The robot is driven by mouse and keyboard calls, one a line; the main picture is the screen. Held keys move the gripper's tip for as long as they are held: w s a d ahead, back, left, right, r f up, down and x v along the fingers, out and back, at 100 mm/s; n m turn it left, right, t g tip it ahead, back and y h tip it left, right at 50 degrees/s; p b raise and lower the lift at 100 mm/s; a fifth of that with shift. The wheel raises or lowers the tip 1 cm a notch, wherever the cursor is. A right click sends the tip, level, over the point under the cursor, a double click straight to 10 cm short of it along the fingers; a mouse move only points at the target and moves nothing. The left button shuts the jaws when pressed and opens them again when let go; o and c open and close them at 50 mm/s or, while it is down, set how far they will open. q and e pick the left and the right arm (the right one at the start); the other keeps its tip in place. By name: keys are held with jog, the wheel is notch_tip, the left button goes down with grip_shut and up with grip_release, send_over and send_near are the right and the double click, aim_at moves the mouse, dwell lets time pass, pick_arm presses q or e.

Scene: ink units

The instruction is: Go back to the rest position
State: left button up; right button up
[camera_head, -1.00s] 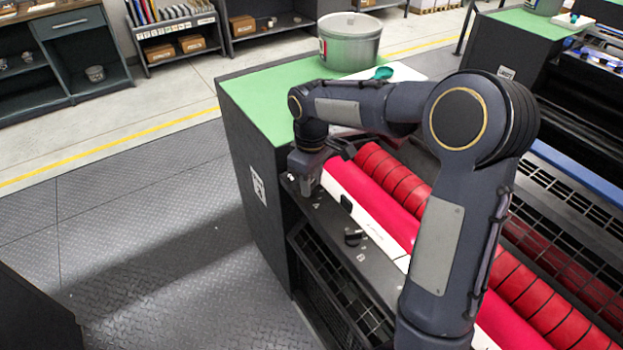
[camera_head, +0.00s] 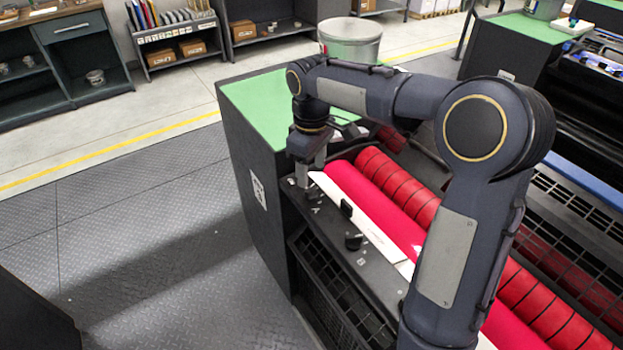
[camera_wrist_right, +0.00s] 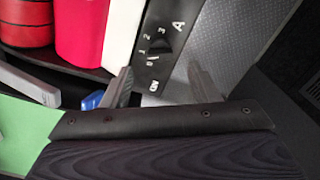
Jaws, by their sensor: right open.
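My right gripper (camera_head: 308,178) is open and empty, just above the left end of the ink unit's black panel (camera_head: 325,222). In the right wrist view its two fingers (camera_wrist_right: 162,88) stand apart with nothing between them. Beyond them the panel (camera_wrist_right: 150,72) shows a dial scale, a small dark knob (camera_wrist_right: 161,48) and the letter A. I cannot tell whether a finger touches the panel. My left gripper is not in view.
A white strip (camera_head: 370,228) and red rollers (camera_head: 385,200) run beside the panel. A second knob (camera_head: 353,241) stands further along. A metal pot (camera_head: 350,40) stands behind my arm on the green top (camera_head: 255,105). Open floor (camera_head: 150,230) lies left.

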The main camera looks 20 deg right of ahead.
notch_tip(320, 180, up, 2)
jog(key=shift+r, duration=0.2)
dwell(0.4)
